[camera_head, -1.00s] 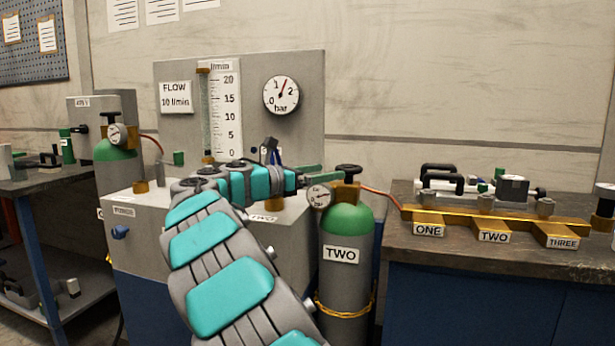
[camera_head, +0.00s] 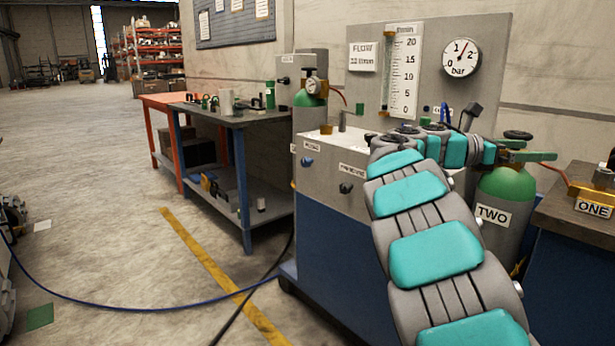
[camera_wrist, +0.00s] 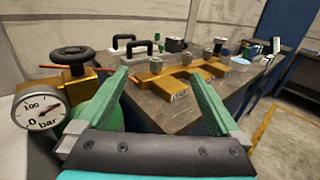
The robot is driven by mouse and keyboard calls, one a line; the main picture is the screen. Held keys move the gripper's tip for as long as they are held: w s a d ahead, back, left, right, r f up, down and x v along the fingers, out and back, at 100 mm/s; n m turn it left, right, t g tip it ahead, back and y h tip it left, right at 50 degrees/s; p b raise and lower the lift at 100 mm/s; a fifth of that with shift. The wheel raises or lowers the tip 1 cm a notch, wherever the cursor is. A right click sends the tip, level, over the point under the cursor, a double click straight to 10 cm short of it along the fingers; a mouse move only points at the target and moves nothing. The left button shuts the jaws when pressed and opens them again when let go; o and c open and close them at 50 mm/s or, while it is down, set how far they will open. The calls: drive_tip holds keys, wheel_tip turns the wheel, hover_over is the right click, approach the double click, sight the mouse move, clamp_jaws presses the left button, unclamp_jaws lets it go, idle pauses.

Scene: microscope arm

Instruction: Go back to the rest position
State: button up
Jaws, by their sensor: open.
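My gripper (camera_head: 537,156) is at the right of the head view, at the end of my teal and grey arm, in front of the valve of the green cylinder labelled TWO (camera_head: 493,215). In the wrist view my gripper (camera_wrist: 165,108) shows two green fingers spread apart with nothing between them. The cylinder's black handwheel (camera_wrist: 72,53) and pressure gauge (camera_wrist: 38,109) are left of the fingers. Beyond the fingertips lies a brass manifold (camera_wrist: 178,80) on a bench.
A grey and blue cabinet (camera_head: 337,215) with a flow tube and bar dial stands behind my arm. A workbench (camera_head: 240,118) is left of it. A blue hose (camera_head: 140,308) and a dark cable cross the floor. Open floor lies to the left.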

drive_tip(key=s+a+f+m+g+y, duration=0.1)
drive_tip(key=s+a+f+m+y, duration=0.35)
drive_tip(key=s+f, duration=0.55)
drive_tip(key=s+a+f+m+y, duration=0.3)
drive_tip(key=s+f+m+y, duration=0.25)
drive_tip(key=s+f, duration=0.5)
drive_tip(key=s+a+f+m+y, duration=0.2)
drive_tip(key=s+a+f, duration=0.2)
drive_tip(key=s+a, duration=0.3)
drive_tip(key=s+a+f+m+y, duration=0.3)
drive_tip(key=s+a+f, duration=0.2)
drive_tip(key=s+a, duration=0.2)
drive_tip(key=s+a+f+m+g+y, duration=0.1)
drive_tip(key=s+a+f+m+y, duration=0.2)
drive_tip(key=s+a, duration=0.4)
drive_tip(key=shift+s+a+f, duration=0.3)
drive_tip(key=shift+a+f, duration=0.45)
drive_tip(key=shift+a, duration=0.45)
